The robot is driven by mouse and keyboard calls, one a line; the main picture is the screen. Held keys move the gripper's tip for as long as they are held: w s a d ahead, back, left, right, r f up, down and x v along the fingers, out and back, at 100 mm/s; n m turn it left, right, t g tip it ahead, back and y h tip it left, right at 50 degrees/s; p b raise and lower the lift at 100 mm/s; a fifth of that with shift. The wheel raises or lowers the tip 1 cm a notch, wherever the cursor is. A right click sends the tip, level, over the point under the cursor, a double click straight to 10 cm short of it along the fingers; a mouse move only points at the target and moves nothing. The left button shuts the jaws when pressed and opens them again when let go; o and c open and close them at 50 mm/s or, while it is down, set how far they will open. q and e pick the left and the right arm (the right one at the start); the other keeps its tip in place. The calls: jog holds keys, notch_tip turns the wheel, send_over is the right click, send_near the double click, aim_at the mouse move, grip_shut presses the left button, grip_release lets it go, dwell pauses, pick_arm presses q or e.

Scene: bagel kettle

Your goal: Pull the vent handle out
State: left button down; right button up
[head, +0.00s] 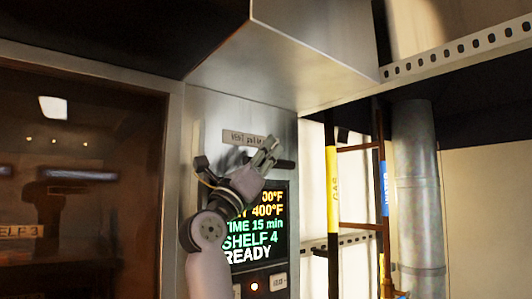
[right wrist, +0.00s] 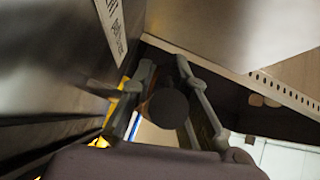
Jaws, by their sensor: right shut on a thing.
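The vent handle (head: 286,163) is a dark bar with a rounded end, under a small label plate (head: 243,137) on the steel oven panel. My right gripper (head: 268,149) is shut on the handle, and the dark end sticks out to the right of the fingers. In the right wrist view the handle's round dark end (right wrist: 168,108) sits between the two fingers of the gripper (right wrist: 166,68). The handle's root at the panel is hidden by my gripper. My left gripper is in neither view.
A lit display (head: 258,232) reading "READY" is below the handle. A dark glass oven door (head: 80,190) is at the left. A steel hood (head: 285,65) juts out above. Pipes with yellow and blue labels and a grey duct (head: 418,180) stand at the right.

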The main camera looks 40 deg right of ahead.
grip_shut()
jog(key=shift+f, duration=0.1)
jog(key=shift+s+a+f+b, duration=0.1)
jog(key=shift+s+b, duration=0.3)
jog(key=shift+s, duration=0.05)
jog(key=s+b, duration=0.2)
jog(key=s, duration=0.4)
jog(key=shift+a, duration=0.2)
jog(key=shift+o, duration=0.8)
grip_release()
jog(key=o, duration=0.5)
jog(key=shift+s+a, duration=0.2)
